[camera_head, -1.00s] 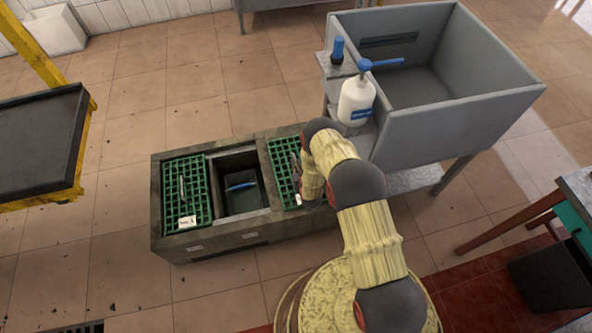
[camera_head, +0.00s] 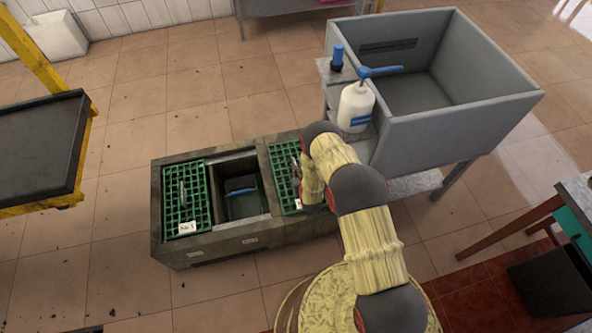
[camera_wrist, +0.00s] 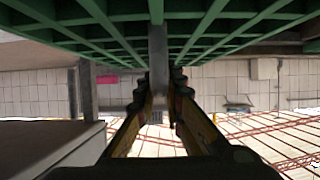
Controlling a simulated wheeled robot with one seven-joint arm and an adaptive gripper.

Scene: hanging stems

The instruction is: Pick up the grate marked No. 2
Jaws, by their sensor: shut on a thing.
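A green lattice grate (camera_head: 284,184) covers the right opening of the stone-grey trough. Its small white tag (camera_head: 298,206) is partly hidden by my arm, and I cannot read its number. My gripper (camera_wrist: 159,87) is shut on this grate's grey upright handle (camera_wrist: 158,50); the green lattice (camera_wrist: 100,35) fills the top of the wrist view. I cannot tell whether the grate is clear of its seat. A second green grate (camera_head: 178,210) lies on the left opening, with a handle and a white tag that seems to read No. 1.
The trough (camera_head: 215,250) has an uncovered middle opening (camera_head: 242,198) with a dark, blue-edged object inside. A grey sink (camera_head: 460,125) with a white pump bottle (camera_head: 355,105) stands close behind right. A dark-topped yellow-framed table (camera_head: 40,145) is at left. The floor between is open.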

